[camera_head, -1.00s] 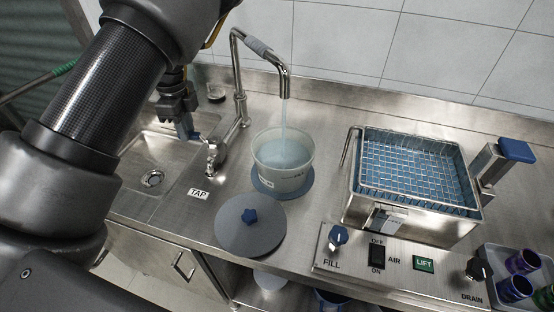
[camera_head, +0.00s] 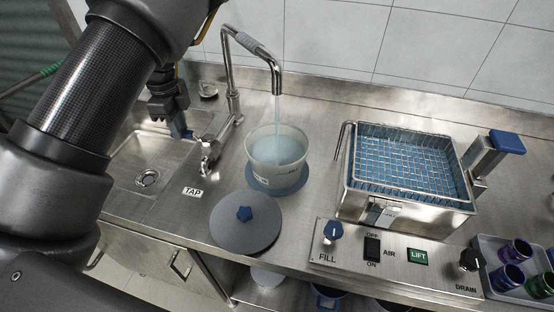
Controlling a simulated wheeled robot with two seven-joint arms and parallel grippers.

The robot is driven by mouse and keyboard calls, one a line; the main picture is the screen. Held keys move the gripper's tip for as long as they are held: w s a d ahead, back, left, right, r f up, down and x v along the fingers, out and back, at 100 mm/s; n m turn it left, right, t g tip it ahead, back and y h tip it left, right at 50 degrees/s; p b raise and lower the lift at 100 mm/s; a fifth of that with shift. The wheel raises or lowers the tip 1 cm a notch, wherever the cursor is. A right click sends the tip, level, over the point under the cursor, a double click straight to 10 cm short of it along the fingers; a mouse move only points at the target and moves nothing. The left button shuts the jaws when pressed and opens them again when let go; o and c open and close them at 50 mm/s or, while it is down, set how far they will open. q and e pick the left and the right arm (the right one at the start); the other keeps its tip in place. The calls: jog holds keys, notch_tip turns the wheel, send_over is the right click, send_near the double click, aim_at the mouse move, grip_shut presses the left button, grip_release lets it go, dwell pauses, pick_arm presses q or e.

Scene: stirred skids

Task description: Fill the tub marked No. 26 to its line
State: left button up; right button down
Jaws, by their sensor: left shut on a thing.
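The translucent white tub (camera_head: 277,178) stands on a round blue mat (camera_head: 262,187) under the tap spout (camera_head: 277,84). A stream of water runs from the spout into it. The tub holds pale blue water. A small label and a short dark mark show on its outer wall; the number is too small to read. The tap's body (camera_head: 209,152) stands left of the tub, near the TAP label. My right gripper is out of view.
A grey lid with a blue knob (camera_head: 246,236) lies in front of the tub. A steel tank with a wire basket (camera_head: 410,160) is at the right, behind a control panel (camera_head: 395,262). A sink (camera_head: 140,165) is at the left. Coloured cups stand in a tray at the lower right.

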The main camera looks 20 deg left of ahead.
pick_arm(q)
jog(key=m, duration=0.1)
jog(key=w+m+p, duration=0.1)
jog(key=m, duration=0.1)
jog(key=shift+w+r, duration=0.15)
jog(key=shift+w, duration=0.15)
jog(key=o, duration=0.7)
jog(key=shift+w, duration=0.1)
jog(key=o, duration=0.3)
jog(key=shift+w, duration=0.2)
jog(key=o, duration=0.4)
jog(key=shift+s, duration=0.15)
